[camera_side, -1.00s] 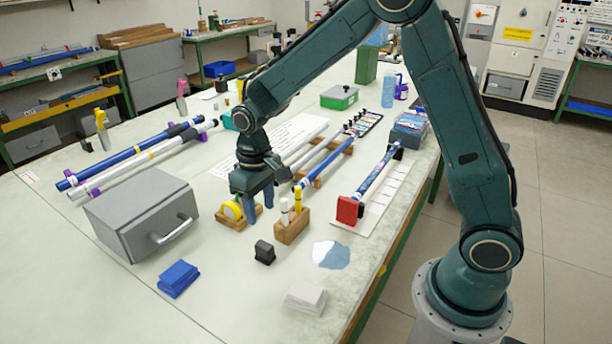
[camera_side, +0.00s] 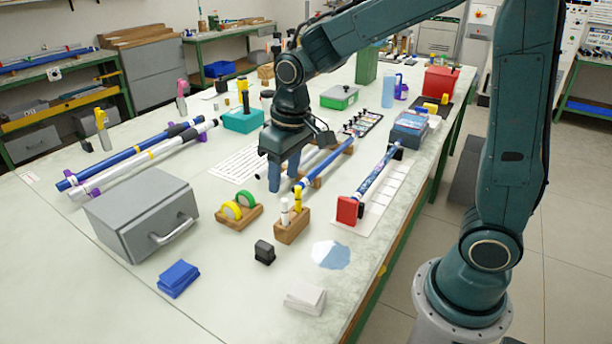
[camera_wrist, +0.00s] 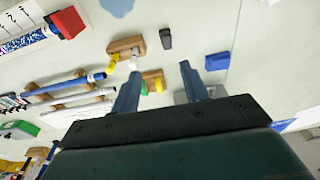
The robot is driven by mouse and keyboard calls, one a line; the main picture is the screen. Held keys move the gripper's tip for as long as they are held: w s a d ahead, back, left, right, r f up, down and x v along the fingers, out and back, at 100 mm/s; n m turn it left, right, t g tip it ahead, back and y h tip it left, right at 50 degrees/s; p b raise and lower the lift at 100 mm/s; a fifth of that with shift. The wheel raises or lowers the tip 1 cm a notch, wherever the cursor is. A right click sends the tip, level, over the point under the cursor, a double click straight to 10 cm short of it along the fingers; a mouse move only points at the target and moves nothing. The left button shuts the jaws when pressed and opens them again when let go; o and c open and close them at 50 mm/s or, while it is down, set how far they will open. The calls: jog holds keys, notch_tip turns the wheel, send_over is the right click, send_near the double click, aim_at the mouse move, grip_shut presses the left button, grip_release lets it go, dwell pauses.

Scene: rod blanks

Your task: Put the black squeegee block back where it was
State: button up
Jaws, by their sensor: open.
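The black squeegee block (camera_side: 264,252) stands on the pale table in front of the wooden marker holder; it also shows in the wrist view (camera_wrist: 166,39). My gripper (camera_side: 284,185) is open and empty, above the table behind the marker holder and the tape holder, apart from the block. In the wrist view the two fingers (camera_wrist: 160,85) are spread, with the tape holder between them and the block beyond the tips.
Near the block are the marker holder (camera_side: 289,230), tape holder (camera_side: 236,216), blue pad stack (camera_side: 178,278), white pad stack (camera_side: 305,297) and a pale blue puddle-shaped patch (camera_side: 330,255). A grey drawer box (camera_side: 130,220) stands left. Rods rest on supports behind and right.

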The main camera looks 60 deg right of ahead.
jog(key=s+d+r+t, duration=0.1)
jog(key=s+r, duration=0.3)
jog(key=s, duration=0.5)
jog(key=s+d+r+t, duration=0.1)
jog(key=s+r+t, duration=0.2)
jog(key=s, duration=0.6)
jog(key=shift+s+d+r, duration=0.15)
jog(key=shift+s+r, duration=0.1)
jog(key=shift+r, duration=0.25)
jog(key=shift+o, duration=0.4)
